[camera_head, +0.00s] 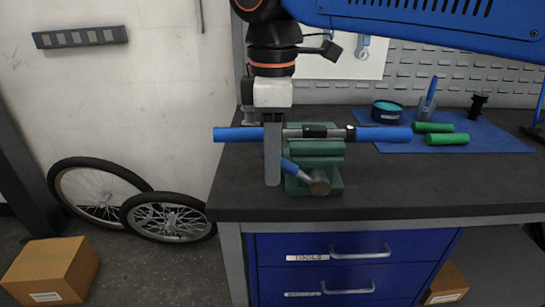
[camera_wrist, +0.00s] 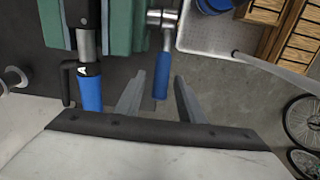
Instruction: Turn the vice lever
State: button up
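The green vice (camera_head: 318,150) stands on the bench and holds a handlebar (camera_head: 378,133) with blue grips. Its lever has a blue handle (camera_head: 289,167) slanting up-left from a round metal hub (camera_head: 319,184). My gripper (camera_head: 272,180) points down at the vice's left, its near finger in front of the handlebar's left part. In the wrist view, my gripper (camera_wrist: 158,78) is open, with the blue lever handle (camera_wrist: 162,76) showing between its fingertips and gaps on both sides. I cannot tell whether the handle lies at fingertip depth. The vice (camera_wrist: 125,28) is left of the lever there.
The handlebar's left blue grip (camera_head: 238,134) sticks out close to my gripper. A blue mat (camera_head: 500,143) at the right holds green grips (camera_head: 447,139), a tin (camera_head: 387,111) and a brush (camera_head: 427,103). The bench front (camera_head: 400,190) is clear. Wheels (camera_head: 170,217) lean at the left wall.

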aim_at(294, 164)
grip_shut()
jog(key=shift+d+r+y, duration=0.75)
jog(key=shift+r+y, duration=0.05)
jog(key=shift+y, duration=0.3)
jog(key=d+r+y, duration=0.1)
jog(key=d+y, duration=0.1)
jog(key=y, duration=0.1)
jog(key=shift+d+r, duration=0.1)
jog(key=shift+r, duration=0.25)
jog(key=shift+d+r+y, duration=0.3)
jog(key=shift+d+y, duration=0.6)
jog(key=shift+y, duration=0.15)
jog(key=shift+d+r+y, duration=0.25)
jog(key=shift+d+y, duration=0.65)
jog(key=shift+y, duration=0.15)
jog(key=shift+d+y, duration=1.3)
jog(key=shift+y, duration=0.2)
jog(key=shift+d, duration=0.1)
